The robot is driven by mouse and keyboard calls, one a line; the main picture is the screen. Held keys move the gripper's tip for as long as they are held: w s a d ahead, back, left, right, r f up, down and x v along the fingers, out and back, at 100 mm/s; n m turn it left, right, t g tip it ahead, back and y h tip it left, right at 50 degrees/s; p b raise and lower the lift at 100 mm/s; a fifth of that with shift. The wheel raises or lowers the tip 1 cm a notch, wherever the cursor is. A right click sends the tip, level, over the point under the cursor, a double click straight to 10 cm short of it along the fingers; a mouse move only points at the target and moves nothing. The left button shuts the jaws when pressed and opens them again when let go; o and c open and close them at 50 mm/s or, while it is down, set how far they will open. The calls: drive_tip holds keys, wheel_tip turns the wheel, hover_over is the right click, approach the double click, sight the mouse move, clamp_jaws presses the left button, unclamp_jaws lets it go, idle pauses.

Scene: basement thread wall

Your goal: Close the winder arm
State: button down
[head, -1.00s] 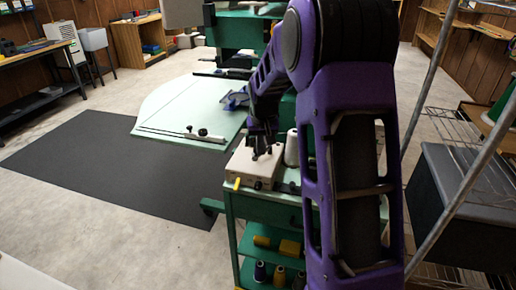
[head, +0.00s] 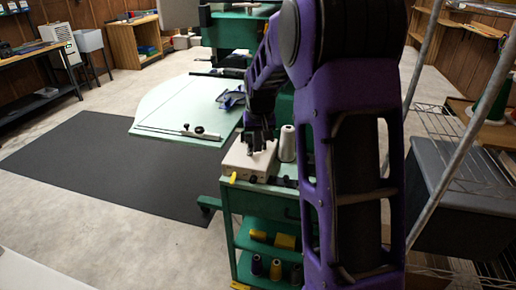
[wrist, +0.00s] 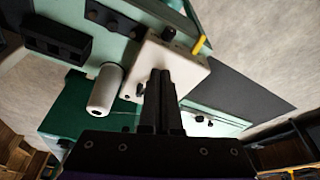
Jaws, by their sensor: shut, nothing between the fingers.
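The winder seems to be the cream box (head: 240,161) on top of the green cart, with a yellow piece (head: 233,178) at its near left corner. The wrist view shows the cream box (wrist: 191,72), the yellow piece (wrist: 198,46) and small dark knobs on its top. I cannot tell for sure which part is the winder arm. My gripper (head: 258,147) is shut and empty, pointing down over the box. In the wrist view my gripper's fingers (wrist: 160,88) hide part of the box; contact cannot be told.
A white thread cone (head: 287,144) stands right of the box; it also shows in the wrist view (wrist: 103,92). The green cart (head: 229,205) holds several spools below. A pale green table (head: 185,110) is behind. A grey bin (head: 462,190) and a slanted metal pole stand at right.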

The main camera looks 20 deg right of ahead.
drive_tip(key=v, duration=0.7)
drive_tip(key=shift+r+p, duration=0.35)
drive_tip(key=shift+r, duration=0.1)
drive_tip(key=shift+w, duration=0.1)
